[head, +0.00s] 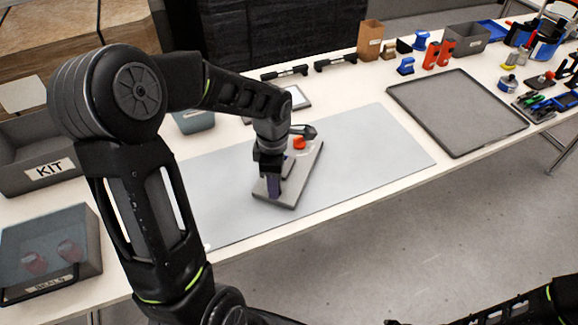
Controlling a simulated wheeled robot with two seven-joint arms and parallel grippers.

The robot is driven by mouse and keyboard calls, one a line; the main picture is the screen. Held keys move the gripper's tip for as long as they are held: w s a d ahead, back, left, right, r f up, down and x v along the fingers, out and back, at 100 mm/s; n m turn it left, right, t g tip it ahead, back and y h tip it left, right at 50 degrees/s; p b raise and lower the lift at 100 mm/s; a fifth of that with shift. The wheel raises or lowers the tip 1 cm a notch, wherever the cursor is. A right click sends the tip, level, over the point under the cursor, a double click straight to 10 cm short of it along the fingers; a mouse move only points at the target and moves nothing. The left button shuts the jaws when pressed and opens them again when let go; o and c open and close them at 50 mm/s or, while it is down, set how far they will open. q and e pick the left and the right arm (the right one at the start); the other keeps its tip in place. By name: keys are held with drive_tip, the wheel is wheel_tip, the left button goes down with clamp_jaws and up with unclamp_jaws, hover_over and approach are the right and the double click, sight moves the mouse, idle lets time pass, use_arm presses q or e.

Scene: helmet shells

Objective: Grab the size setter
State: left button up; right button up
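My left gripper (273,185) points down over a grey base plate (303,176) on the pale work mat. Its fingers are at the near left part of the plate, around or in front of a small dark purplish piece; I cannot tell whether they grip it. An orange-red knob (299,143) and a dark handle-like part (307,131) show at the plate's far end, partly behind my wrist. I cannot tell for sure which piece is the size setter. My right arm shows only at the bottom right edge; its gripper is not visible.
A pale mat (375,150) lies bare right of the plate. A grey tray (455,110) is empty further right. A KIT bin (30,165) and a SEALS box (50,250) stand left. Tools, red and blue parts and a cardboard box (370,40) line the back.

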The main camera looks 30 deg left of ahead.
idle(0.4)
use_arm(q)
clamp_jaws()
idle(1.3)
